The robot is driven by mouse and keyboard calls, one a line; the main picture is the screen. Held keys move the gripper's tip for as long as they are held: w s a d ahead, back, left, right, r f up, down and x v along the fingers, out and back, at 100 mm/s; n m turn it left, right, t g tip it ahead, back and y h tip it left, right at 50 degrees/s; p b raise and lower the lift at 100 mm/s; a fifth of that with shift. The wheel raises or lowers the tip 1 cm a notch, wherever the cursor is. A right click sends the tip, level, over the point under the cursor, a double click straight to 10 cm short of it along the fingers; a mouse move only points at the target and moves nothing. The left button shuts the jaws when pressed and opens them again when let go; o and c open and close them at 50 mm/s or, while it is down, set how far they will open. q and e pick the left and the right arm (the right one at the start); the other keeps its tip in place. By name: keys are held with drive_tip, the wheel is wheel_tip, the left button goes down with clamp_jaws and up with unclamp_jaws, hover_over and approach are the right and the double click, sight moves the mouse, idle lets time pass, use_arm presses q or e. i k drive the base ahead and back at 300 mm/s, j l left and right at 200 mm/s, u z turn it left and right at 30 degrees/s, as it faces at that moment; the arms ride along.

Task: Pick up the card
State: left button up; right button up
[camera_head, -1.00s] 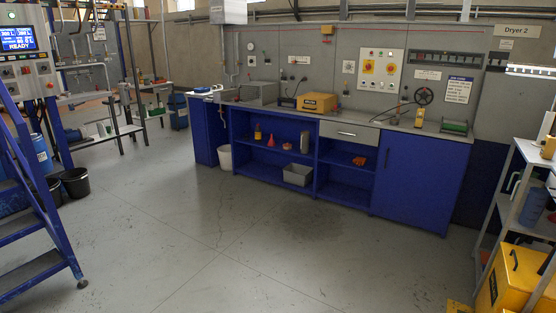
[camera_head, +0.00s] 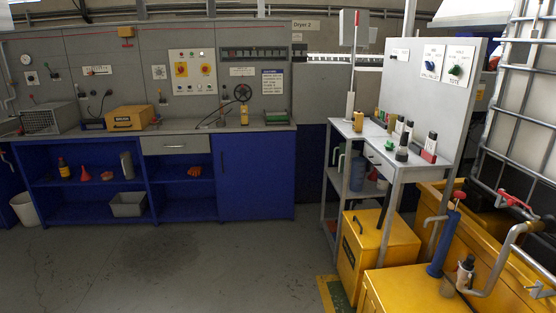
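I cannot make out a loose card with certainty in the head view. Flat white notices are on the grey back panel, such as the printed notice (camera_head: 273,81) at the right and a small label (camera_head: 242,71) beside it. Two white tags (camera_head: 432,62) with a blue and a green knob are on the grey board at the right. Neither of my grippers is in view.
The blue workbench (camera_head: 252,175) runs along the back, with a yellow case (camera_head: 130,118) on it. A grey shelf table (camera_head: 390,160) with bottles stands at right. Yellow boxes (camera_head: 375,250) and a blue hand pump (camera_head: 445,240) crowd the right front. The floor (camera_head: 180,265) is clear.

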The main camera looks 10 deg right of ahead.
sight(431, 145)
drive_tip(key=i+j+z, duration=0.1)
drive_tip(key=i+z, duration=0.35)
drive_tip(key=i+j+z, duration=0.2)
drive_tip(key=z, duration=0.25)
drive_tip(key=i+j+z, duration=0.25)
drive_tip(key=z, duration=0.2)
drive_tip(key=i+j+z, duration=0.2)
drive_tip(key=j+z, duration=0.25)
drive_tip(key=i+j, duration=0.25)
drive_tip(key=i, duration=0.25)
drive_tip(key=i+j+u, duration=0.1)
drive_tip(key=i+j, duration=0.15)
drive_tip(key=i, duration=0.25)
